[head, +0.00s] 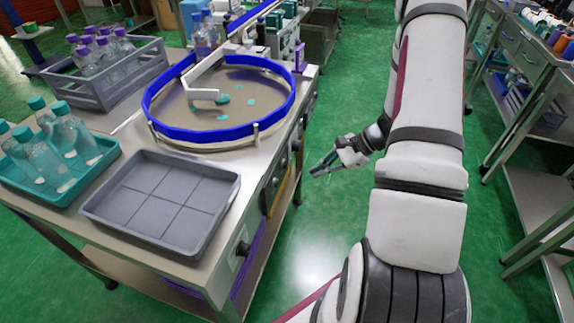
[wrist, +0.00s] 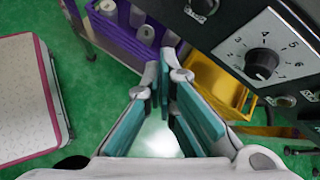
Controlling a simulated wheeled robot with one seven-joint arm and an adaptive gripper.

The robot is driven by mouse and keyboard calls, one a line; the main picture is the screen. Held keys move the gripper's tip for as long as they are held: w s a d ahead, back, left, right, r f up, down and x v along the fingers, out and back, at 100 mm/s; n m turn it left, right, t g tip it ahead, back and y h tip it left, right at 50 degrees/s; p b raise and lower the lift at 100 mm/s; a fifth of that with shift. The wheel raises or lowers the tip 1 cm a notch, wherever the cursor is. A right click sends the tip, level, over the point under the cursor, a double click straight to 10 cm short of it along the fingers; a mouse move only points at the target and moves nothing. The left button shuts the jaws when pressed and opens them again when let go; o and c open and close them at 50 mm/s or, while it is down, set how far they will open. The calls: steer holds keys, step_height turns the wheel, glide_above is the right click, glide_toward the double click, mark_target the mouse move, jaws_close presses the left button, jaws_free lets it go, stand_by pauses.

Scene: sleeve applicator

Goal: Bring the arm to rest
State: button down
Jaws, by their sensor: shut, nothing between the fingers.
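My gripper (head: 326,166) is beside the machine table's right side, over the green floor and clear of the table. Its teal-padded fingers (wrist: 165,85) are brought together at the tips in the wrist view, with nothing held between them. My arm runs down the right half of the head view and hides part of the floor behind it.
The machine table (head: 262,172) carries a blue-rimmed turntable (head: 213,133), an empty grey tray (head: 165,200), a teal tray with bottles (head: 62,190) and a grey crate (head: 100,83). A control dial (wrist: 262,62) is near my fingers. Shelving (head: 530,60) stands right.

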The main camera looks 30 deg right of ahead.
stand_by(0.4)
steer(key=s+a+r+n+g+h+p, duration=0.15)
steer(key=a+r+n, duration=0.45)
steer(key=r, duration=0.6)
steer(key=s+a+r+n+g+h+p, duration=0.15)
steer(key=a+r+n, duration=0.35)
steer(key=a+r, duration=0.55)
steer(key=s+a+r+n+t+h+p, duration=0.1)
steer(key=s+a+r+n+h+p, duration=0.1)
steer(key=s+r+n, duration=0.3)
steer(key=s+a+r+n+t+h+p, duration=0.1)
steer(key=s+r+n, duration=0.4)
steer(key=s+r, duration=0.6)
steer(key=shift+s+a+h+p, duration=0.5)
steer(key=shift+s+a+h, duration=0.4)
steer(key=shift+s+a, duration=0.2)
